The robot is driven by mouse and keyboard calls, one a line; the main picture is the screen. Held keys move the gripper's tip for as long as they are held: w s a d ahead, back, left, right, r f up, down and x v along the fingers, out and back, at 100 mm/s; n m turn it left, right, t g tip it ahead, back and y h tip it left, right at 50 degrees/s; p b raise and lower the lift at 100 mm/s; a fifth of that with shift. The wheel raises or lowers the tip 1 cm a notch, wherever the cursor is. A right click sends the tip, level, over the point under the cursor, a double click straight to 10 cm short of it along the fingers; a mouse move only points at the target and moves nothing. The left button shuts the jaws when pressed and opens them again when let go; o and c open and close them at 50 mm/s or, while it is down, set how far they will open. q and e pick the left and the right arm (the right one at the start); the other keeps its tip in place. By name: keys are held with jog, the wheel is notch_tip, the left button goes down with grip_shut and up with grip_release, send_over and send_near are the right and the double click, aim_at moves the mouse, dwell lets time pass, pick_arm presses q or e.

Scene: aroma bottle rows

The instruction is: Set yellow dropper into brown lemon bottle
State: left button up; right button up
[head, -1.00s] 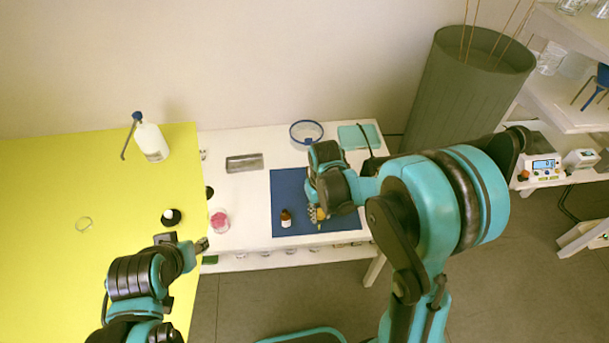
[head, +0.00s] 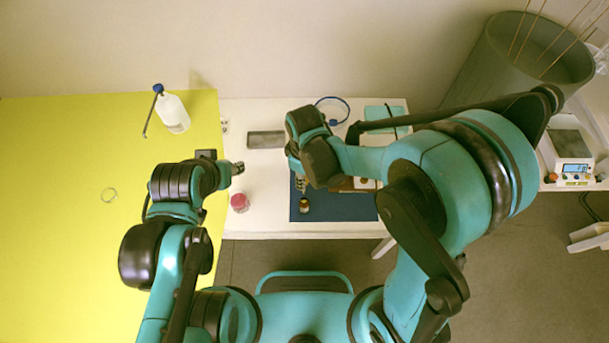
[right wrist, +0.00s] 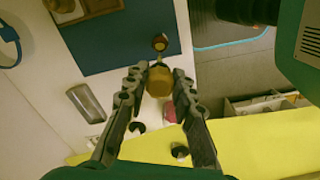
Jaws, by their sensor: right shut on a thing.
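The small brown bottle (head: 304,206) stands upright on the blue mat (head: 345,208) and also shows in the right wrist view (right wrist: 159,42), just beyond the dropper. In the head view my right gripper (head: 299,182) is directly above and behind the bottle, mostly covered by its own wrist. Whether the dropper touches the bottle cannot be told. My left gripper (head: 237,168) hangs near the yellow table's right edge, its fingers unclear.
A wooden rack (right wrist: 95,6) is on the mat, partly behind my right arm. A pink jar (head: 239,202) stands left of the mat, a metal tray (head: 265,140) behind it. A white wash bottle (head: 172,112) stands on the yellow table (head: 60,200).

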jog(key=shift+f+b, duration=1.95)
jog(key=shift+f, duration=0.1)
jog(key=shift+f+b, duration=0.25)
jog(key=shift+b, duration=0.1)
jog(key=shift+f+b, duration=1.95)
jog(key=shift+f, duration=0.2)
jog(key=shift+f, duration=0.15)
notch_tip(320, 180, down, 3)
jog(key=b, duration=0.2)
jog(key=shift+r+b, duration=0.2)
jog(key=shift+b, duration=0.1)
jog(key=o, duration=0.7)
